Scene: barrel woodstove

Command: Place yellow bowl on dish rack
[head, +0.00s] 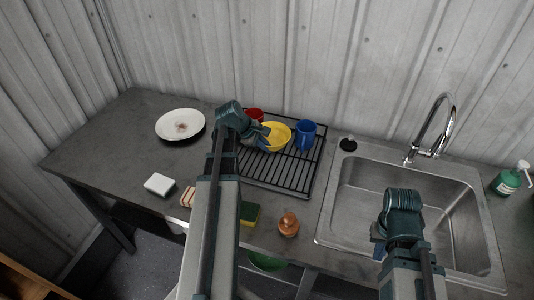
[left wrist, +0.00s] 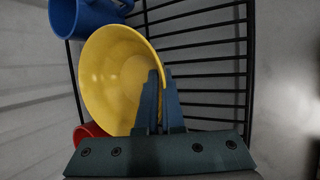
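The yellow bowl (head: 279,134) is over the back part of the black wire dish rack (head: 292,178), between a red cup and a blue mug. My left gripper (head: 264,136) is at the bowl's left side. In the left wrist view the fingers (left wrist: 163,85) are close together with the yellow bowl's rim (left wrist: 112,75) between them, one finger inside the bowl. I cannot tell whether the bowl's base touches the wires. My right gripper (head: 377,236) is over the sink's left front, away from the rack; its fingers are mostly hidden.
The blue mug (head: 306,134) stands right of the bowl and the red cup (head: 254,114) behind left. A white plate (head: 180,124), white block (head: 159,184), sponge (head: 249,213) and brown bottle (head: 288,224) are on the counter. The sink (head: 440,195) is at right. The rack's front is clear.

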